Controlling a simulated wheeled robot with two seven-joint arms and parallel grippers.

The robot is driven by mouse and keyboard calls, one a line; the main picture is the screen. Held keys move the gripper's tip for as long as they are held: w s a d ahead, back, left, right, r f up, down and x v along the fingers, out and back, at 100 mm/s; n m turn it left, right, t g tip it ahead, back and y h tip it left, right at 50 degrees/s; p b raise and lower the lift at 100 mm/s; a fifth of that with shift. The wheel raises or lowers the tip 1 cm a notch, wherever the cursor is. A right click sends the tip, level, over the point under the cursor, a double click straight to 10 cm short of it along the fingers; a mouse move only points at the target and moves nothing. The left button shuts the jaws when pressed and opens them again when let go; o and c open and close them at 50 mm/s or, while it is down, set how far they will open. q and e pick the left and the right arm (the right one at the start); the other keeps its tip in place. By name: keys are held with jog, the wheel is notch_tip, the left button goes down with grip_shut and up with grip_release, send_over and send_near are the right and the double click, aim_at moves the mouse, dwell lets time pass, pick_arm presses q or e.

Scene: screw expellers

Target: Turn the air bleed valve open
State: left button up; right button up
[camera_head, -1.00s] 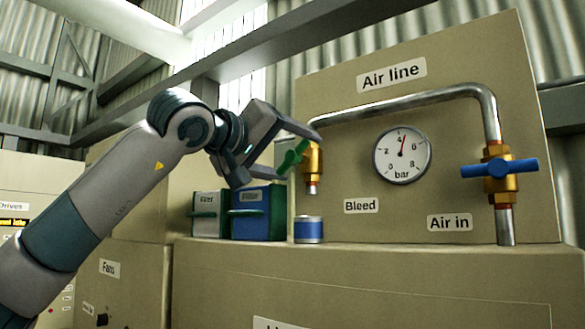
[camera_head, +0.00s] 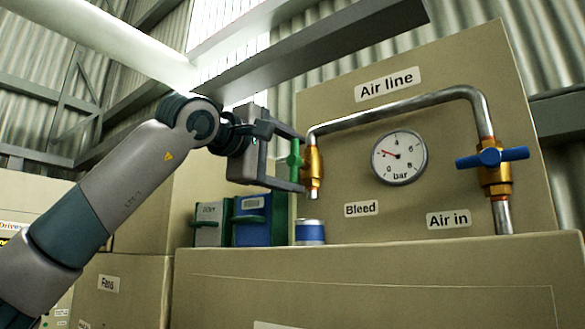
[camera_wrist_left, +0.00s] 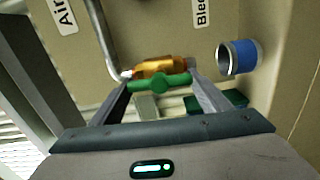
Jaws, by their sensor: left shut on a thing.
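The air bleed valve is a brass body (camera_head: 314,166) at the left end of the pipe, with a green handle (camera_head: 294,160). The handle stands nearly upright in the head view. My left gripper (camera_head: 302,163) is shut on the green handle, one finger at its upper end and one near its lower end. In the left wrist view the green handle (camera_wrist_left: 158,83) spans between the two fingers in front of the brass body (camera_wrist_left: 160,66). The round pressure gauge (camera_head: 400,157) has its red needle near 2 bar. My right gripper is not in view.
The air-in valve with a blue handle (camera_head: 493,157) is on the pipe at the right. A blue-and-white can (camera_head: 310,232) stands below the bleed valve. A blue box (camera_head: 251,220) and a green-and-grey box (camera_head: 209,224) stand to its left. The ledge right of the can is clear.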

pick_arm(q)
jog(key=shift+n, duration=0.4)
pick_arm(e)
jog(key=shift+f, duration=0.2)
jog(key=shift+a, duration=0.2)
pick_arm(q)
jog(key=o, duration=1.1)
jog(key=shift+c, duration=0.2)
jog(key=shift+s+a, duration=0.1)
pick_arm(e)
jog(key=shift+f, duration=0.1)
pick_arm(q)
jog(key=b+v, duration=0.6)
jog(key=v, duration=1.1)
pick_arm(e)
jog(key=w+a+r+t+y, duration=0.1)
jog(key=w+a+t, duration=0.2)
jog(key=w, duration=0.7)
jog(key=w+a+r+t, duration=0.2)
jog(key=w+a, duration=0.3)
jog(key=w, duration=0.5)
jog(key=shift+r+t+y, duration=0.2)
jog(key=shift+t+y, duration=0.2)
